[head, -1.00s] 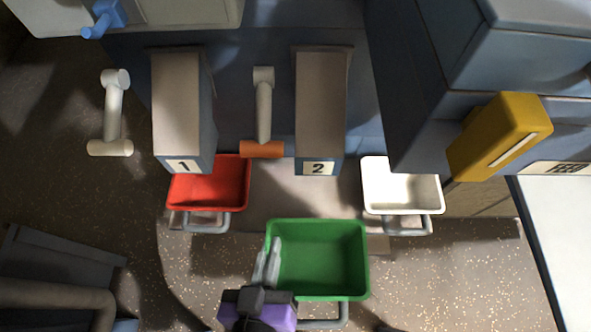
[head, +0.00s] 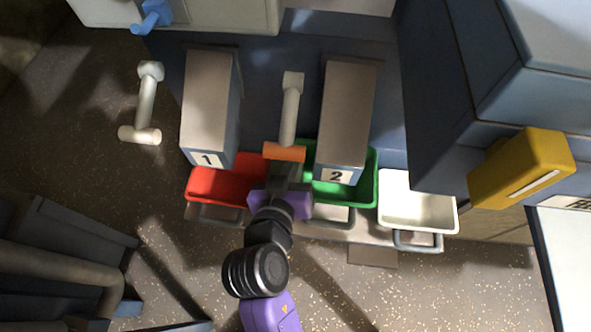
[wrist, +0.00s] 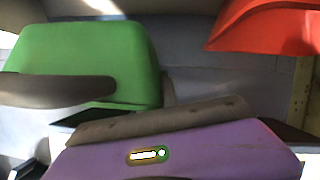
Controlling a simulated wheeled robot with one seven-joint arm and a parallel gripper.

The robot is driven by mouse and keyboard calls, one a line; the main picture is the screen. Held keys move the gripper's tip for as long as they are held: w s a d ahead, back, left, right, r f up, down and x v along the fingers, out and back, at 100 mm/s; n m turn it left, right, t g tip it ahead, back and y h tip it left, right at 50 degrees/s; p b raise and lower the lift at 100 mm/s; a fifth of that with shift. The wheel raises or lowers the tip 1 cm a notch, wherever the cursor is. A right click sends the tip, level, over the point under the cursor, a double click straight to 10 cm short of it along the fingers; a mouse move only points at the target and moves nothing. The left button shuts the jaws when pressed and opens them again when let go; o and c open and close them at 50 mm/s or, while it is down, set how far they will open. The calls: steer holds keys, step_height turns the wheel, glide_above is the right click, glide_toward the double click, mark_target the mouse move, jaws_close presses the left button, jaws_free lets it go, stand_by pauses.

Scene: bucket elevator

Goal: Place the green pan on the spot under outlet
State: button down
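The green pan (head: 364,190) sits upright under the outlet marked 2 (head: 345,115), between the red pan and the white pan. The outlet hides part of it. My gripper (head: 287,178) is low at the green pan's left side, in the gap beside the red pan (head: 215,186). In the wrist view, the green pan (wrist: 90,55) fills the upper left, with one dark finger across its wall. The finger mounts stand wide apart, so the gripper looks open. I cannot tell whether a finger still touches the pan.
The white pan (head: 415,213) stands close on the right. An orange-ended lever (head: 285,150) hangs just above my gripper. The outlet marked 1 (head: 210,110) is over the red pan. A yellow box (head: 520,168) juts out at the right. Speckled floor in front is free.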

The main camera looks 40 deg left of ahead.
steer(key=f, duration=0.2)
steer(key=f+b, duration=0.1)
steer(key=f, duration=0.1)
steer(key=w+f, duration=0.1)
steer(key=f, duration=0.1)
steer(key=shift+a+f+b, duration=0.2)
steer(key=shift+f+b, duration=0.1)
steer(key=shift+b, duration=0.05)
steer(key=shift+w+a+f, duration=0.15)
steer(key=shift+w+a, duration=0.05)
steer(key=shift+w, duration=0.05)
steer(key=shift+f, duration=0.2)
steer(key=c, duration=1.6)
jaws_free()
steer(key=shift+c, duration=0.2)
steer(key=shift+r, duration=0.1)
